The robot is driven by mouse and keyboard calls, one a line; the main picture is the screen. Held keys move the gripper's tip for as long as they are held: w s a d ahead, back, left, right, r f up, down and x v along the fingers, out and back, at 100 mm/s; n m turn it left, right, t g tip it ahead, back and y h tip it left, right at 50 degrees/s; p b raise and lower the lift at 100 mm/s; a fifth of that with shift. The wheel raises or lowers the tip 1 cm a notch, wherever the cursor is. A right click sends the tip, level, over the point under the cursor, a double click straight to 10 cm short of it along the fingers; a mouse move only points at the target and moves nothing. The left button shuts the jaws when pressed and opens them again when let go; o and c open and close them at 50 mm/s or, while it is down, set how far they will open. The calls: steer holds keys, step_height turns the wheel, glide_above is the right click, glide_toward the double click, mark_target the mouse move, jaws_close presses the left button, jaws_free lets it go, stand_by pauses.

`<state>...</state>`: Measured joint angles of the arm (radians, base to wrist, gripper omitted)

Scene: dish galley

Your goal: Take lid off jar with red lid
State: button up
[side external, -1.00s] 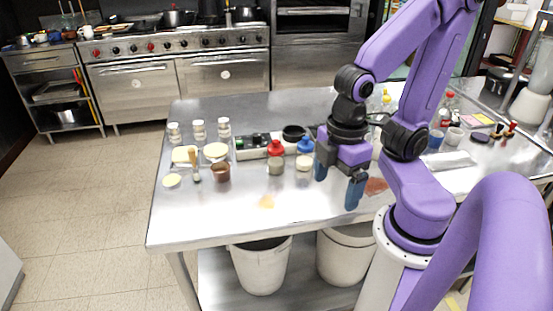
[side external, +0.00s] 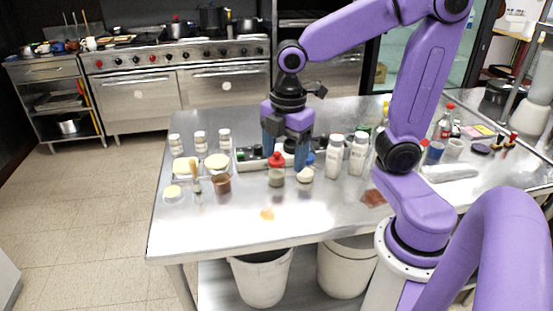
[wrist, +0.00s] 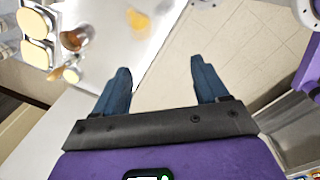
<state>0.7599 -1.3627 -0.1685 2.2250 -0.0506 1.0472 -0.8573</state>
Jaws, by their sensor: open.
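The jar with the red lid (side external: 276,159) stands on the steel table, and its clear body with pale contents (side external: 276,178) shows below the lid. The lid sits on the jar. My gripper (side external: 287,157) is open and empty, pointing down around or just behind the lid in the side view; I cannot tell its exact depth. The red-lidded jar is not visible there.
Right of the gripper stand white bottles (side external: 357,153). To the left are a brown cup (side external: 221,184), cream-topped containers (side external: 217,162) and small jars (side external: 200,140). A dark tray with items lies behind the red-lidded jar. The table's front left is mostly clear.

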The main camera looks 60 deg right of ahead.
steer(key=w+d+r+n, duration=0.3)
steer(key=w+d, duration=0.4)
steer(key=w, duration=0.1)
steer(key=n+h, duration=0.1)
steer(key=n, duration=0.2)
glide_above(277, 153)
step_height(277, 153, down, 10)
steer(key=shift+w+a+f, duration=0.1)
steer(key=shift+w+f, duration=0.05)
steer(key=shift+f, duration=0.05)
steer(key=shift+m, duration=0.3)
steer(key=shift+f, duration=2.7)
steer(key=c, duration=1.1)
